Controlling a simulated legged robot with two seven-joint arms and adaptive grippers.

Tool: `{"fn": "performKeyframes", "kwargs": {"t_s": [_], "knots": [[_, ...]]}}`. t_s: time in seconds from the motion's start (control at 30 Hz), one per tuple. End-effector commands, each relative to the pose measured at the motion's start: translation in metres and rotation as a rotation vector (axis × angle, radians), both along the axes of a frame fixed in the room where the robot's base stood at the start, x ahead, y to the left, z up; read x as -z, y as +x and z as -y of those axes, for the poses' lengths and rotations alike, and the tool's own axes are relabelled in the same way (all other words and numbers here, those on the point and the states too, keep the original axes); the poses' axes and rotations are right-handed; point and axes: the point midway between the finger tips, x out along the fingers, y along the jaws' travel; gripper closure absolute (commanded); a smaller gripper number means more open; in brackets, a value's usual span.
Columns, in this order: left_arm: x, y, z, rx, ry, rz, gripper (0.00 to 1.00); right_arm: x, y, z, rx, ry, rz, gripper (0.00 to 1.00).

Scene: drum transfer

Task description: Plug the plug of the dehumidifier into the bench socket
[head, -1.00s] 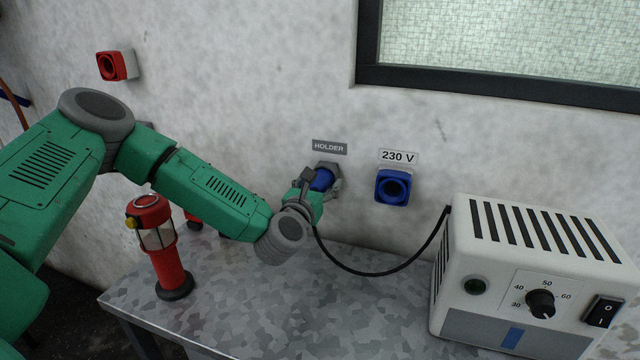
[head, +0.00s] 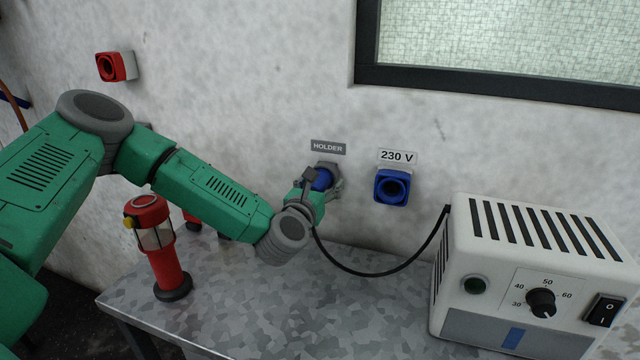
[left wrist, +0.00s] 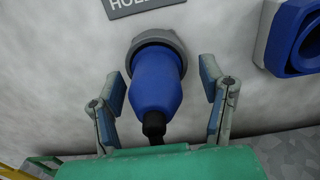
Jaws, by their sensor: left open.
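The blue plug (head: 322,180) sits in the grey holder (head: 336,174) on the wall, under the HOLDER label. In the left wrist view the plug (left wrist: 156,82) points into the round holder (left wrist: 155,42), its black cable end towards me. My left gripper (head: 318,183) is at the plug. In the left wrist view my left gripper (left wrist: 163,90) is open, one finger on each side of the plug, with a gap on both sides. The blue bench socket (head: 392,187) is empty on the wall to the right, under the 230 V label. My right gripper is not in view.
The white dehumidifier (head: 540,270) stands at the right of the bench (head: 300,310); its black cable (head: 385,272) hangs in a loop towards the plug. A red lantern (head: 160,248) stands at the bench's left. A red socket (head: 112,67) is higher on the wall.

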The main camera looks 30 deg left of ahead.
Motion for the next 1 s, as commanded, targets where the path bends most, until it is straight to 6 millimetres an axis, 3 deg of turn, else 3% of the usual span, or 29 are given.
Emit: {"fn": "performKeyframes", "kwargs": {"t_s": [0.57, 0.6, 0.77, 0.8, 1.0], "knots": [[0.0002, -0.0007, -0.0027, 0.0, 0.0, 0.0, 0.36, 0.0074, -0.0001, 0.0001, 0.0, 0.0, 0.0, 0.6], [0.0002, -0.0007, -0.0027, 0.0, -0.001, 0.0, 0.4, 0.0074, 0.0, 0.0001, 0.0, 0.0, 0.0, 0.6], [0.0001, -0.0004, -0.0027, 0.0, 0.0, 0.0, 0.96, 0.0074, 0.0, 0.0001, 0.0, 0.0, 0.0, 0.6], [0.0, -0.0003, -0.0027, 0.0, 0.0, 0.0, 1.0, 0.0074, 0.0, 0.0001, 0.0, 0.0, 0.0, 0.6], [-0.0008, -0.0012, -0.0025, 0.0, -0.001, 0.002, 1.0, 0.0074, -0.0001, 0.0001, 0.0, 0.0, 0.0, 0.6]]}}
